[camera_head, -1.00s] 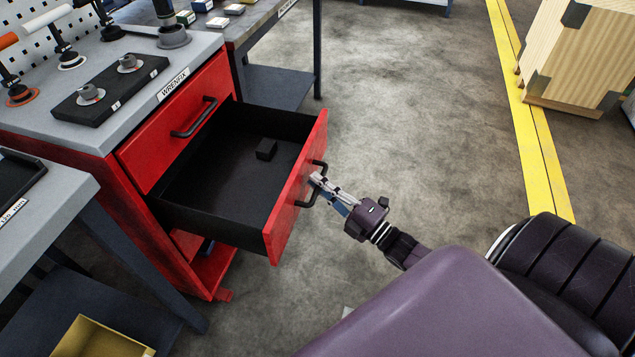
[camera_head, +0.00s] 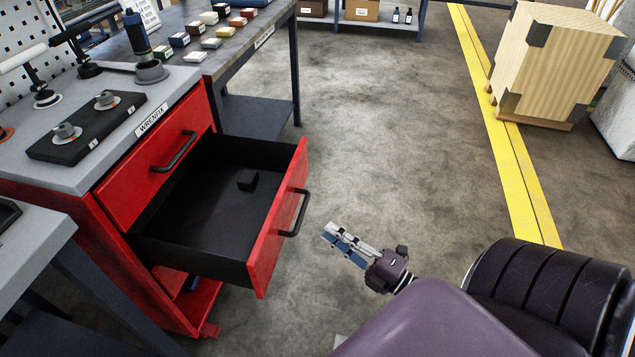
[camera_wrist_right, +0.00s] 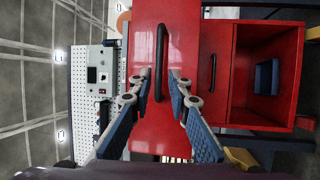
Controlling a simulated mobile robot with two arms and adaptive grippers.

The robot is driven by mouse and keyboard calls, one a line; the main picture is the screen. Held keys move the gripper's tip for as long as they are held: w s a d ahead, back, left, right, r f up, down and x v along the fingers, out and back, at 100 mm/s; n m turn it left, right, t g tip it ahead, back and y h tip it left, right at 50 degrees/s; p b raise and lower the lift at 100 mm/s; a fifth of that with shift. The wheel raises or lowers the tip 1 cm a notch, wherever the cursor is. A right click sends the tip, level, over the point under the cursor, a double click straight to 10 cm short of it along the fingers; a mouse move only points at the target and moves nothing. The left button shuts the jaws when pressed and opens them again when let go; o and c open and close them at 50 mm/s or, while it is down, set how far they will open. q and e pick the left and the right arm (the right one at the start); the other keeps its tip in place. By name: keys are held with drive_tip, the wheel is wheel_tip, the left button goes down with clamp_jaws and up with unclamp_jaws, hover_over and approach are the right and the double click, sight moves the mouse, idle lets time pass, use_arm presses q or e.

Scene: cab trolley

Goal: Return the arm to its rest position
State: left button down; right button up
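My right gripper (camera_head: 338,238) is off the handle of the open drawer, a short way to its right and over bare floor. In the right wrist view its two fingers (camera_wrist_right: 159,88) stand apart with nothing held between them. The red drawer (camera_head: 282,225) is pulled well out of the red trolley (camera_head: 107,235). Its black handle (camera_head: 295,214) is free; a dark handle (camera_wrist_right: 160,62) also shows ahead of the fingers in the right wrist view. A small black block (camera_head: 247,180) lies inside the drawer. My left gripper does not show.
A workbench (camera_head: 262,42) with several small boxes stands behind the trolley. A grey table (camera_head: 35,245) is at the left edge. A wooden crate (camera_head: 550,65) stands at the upper right beyond the yellow floor line (camera_head: 500,130). The floor (camera_head: 400,130) between is clear.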

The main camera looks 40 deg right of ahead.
drive_tip(key=shift+v, duration=1)
